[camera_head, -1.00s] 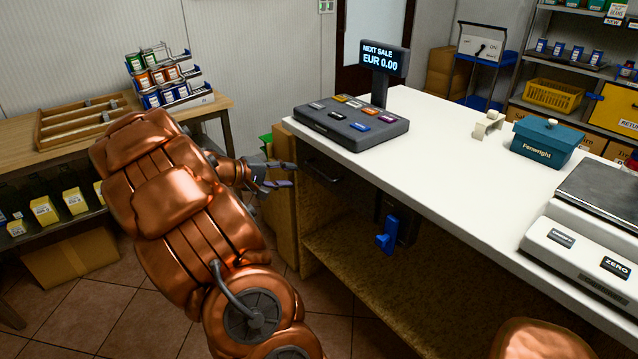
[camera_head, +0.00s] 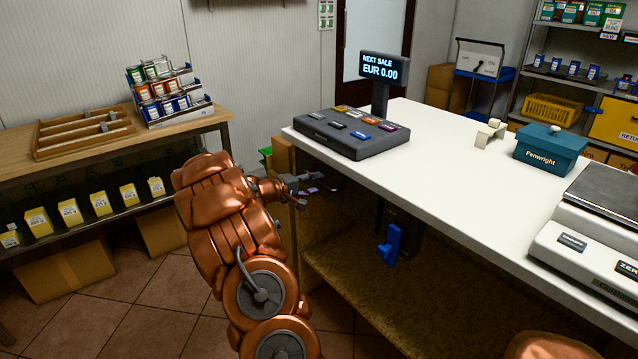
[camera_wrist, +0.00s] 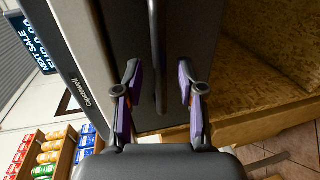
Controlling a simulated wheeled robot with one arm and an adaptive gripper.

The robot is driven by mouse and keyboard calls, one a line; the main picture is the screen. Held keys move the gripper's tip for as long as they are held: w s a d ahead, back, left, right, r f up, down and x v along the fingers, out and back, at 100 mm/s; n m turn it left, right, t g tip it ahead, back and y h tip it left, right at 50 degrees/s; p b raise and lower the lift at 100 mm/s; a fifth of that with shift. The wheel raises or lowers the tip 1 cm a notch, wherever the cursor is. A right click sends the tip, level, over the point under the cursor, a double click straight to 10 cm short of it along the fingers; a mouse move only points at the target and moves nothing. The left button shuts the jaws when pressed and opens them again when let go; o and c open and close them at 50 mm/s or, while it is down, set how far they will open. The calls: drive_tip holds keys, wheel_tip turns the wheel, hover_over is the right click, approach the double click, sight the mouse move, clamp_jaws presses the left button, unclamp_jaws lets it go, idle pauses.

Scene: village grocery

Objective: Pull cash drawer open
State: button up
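The cash drawer is the dark panel under the counter's left end, below the till keypad (camera_head: 352,133). In the wrist view its dark front (camera_wrist: 178,35) fills the upper middle, with a thin dark bar handle (camera_wrist: 158,60) running lengthwise. The drawer looks shut. My gripper (camera_head: 318,186) is at the drawer front in the head view and hides much of it. In the wrist view my gripper (camera_wrist: 160,97) is open, its purple-padded fingers on either side of the handle. Both fingers show a gap to the handle.
The white counter top (camera_head: 440,170) overhangs the drawer. A blue-handled item (camera_head: 390,245) hangs under the counter, right of my gripper. An open wooden shelf (camera_head: 400,305) lies below. A side table (camera_head: 90,150) with a can rack (camera_head: 165,95) stands left.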

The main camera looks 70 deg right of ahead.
drive_tip(key=shift+x, duration=1.1)
clamp_jaws()
